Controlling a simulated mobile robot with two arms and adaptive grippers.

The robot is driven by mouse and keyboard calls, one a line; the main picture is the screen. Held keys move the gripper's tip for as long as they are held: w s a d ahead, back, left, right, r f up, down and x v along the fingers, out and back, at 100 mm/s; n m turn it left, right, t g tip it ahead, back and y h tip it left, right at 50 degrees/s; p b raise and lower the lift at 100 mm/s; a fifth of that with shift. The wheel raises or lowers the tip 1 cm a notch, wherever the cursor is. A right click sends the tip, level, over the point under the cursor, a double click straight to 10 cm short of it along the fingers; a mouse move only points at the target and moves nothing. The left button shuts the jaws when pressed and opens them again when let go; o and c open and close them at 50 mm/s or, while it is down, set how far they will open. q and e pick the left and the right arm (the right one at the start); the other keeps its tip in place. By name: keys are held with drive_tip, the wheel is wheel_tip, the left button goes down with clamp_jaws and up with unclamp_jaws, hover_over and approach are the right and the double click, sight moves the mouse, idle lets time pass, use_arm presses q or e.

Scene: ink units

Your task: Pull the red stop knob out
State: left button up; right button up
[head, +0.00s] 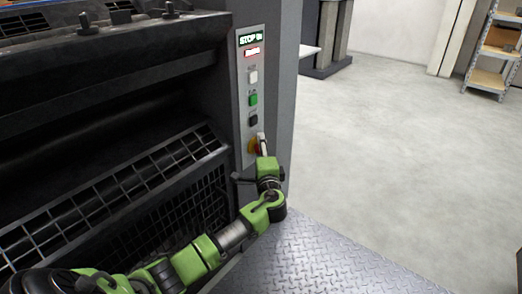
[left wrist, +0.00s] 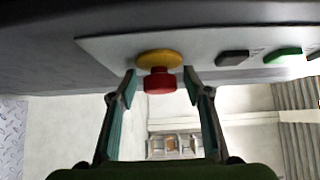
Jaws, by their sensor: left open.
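The red stop knob (left wrist: 159,80) stands out from a yellow base (left wrist: 160,58) on the grey control panel in the left wrist view. In the head view the yellow base (head: 254,146) shows at the panel's lower end, mostly hidden behind my left gripper (head: 262,143). The gripper also shows in the left wrist view (left wrist: 162,85). It is open, with one fingertip on each side of the knob and a gap on both sides. My right gripper is not in view.
The dark machine (head: 110,120) with wire guards fills the left. Open floor (head: 400,140) lies to the right.

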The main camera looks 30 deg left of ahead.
use_arm(q)
clamp_jaws()
drive_tip(key=shift+s+d+f, duration=0.1)
drive_tip(key=shift+d, duration=0.8)
unclamp_jaws()
drive_tip(key=shift+d, duration=0.1)
drive_tip(key=v, duration=1.2)
